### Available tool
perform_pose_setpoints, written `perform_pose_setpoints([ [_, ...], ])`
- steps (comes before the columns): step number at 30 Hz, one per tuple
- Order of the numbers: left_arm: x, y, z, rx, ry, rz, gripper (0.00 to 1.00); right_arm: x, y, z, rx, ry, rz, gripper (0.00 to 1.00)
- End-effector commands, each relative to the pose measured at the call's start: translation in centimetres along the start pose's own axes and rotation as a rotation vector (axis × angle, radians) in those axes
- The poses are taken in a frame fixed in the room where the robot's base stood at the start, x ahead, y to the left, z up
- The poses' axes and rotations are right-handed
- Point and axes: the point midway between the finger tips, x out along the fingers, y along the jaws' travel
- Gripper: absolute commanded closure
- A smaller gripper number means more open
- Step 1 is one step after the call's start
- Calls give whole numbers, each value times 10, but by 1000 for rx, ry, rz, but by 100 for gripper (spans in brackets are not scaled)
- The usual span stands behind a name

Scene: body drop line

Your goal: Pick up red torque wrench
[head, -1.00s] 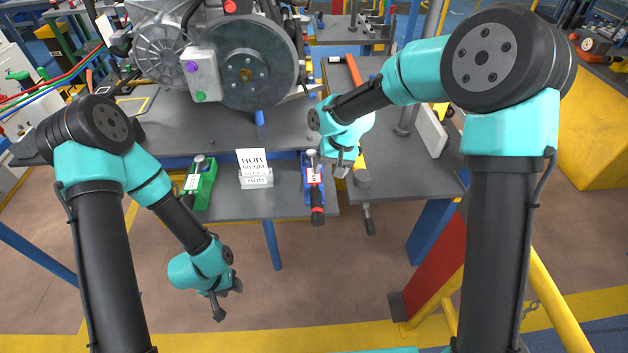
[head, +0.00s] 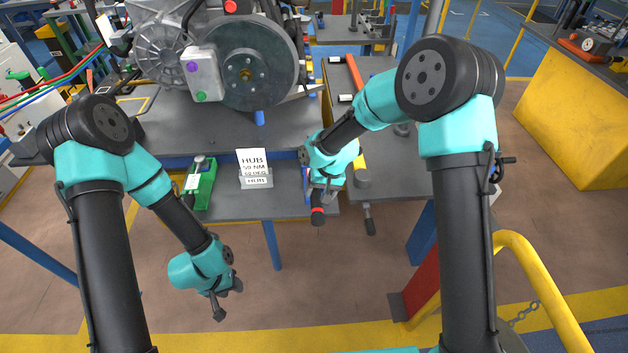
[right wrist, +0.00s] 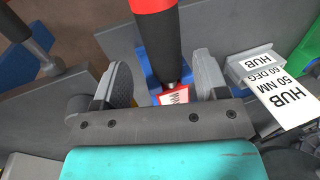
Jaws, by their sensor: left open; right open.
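The red torque wrench (head: 317,213), with a black handle and a red band, lies in a blue holder at the front edge of the bench. In the head view my right gripper covers most of it. In the right wrist view the wrench handle (right wrist: 162,45) runs between the two fingers of my right gripper (right wrist: 163,78), which are open with a gap on each side. In the head view my right gripper (head: 328,188) is over the wrench. My left gripper (head: 221,298) is open and empty, low in front of the bench.
A white HUB sign (head: 254,170) stands left of the wrench, and a green holder (head: 200,188) with another tool is further left. A second tool with a dark handle (head: 368,218) lies to the right. A large motor assembly (head: 245,75) stands behind.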

Motion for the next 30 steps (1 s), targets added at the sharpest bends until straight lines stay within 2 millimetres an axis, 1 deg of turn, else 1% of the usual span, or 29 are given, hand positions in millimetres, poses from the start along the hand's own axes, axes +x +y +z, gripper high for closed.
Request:
perform_pose_setpoints([
  [5, 0, 0, 0, 0, 0, 0, 57, 11, -2, -2, 0, -1, 0, 33],
  [12, 0, 0, 0, 0, 0, 0, 57, 43, -5, -5, 0, -2, 0, 33],
  [15, 0, 0, 0, 0, 0, 0, 57, 50, -5, -6, -1, -1, 0, 33],
  [30, 0, 0, 0, 0, 0, 0, 57, 52, -5, -6, 0, 0, 0, 33],
])
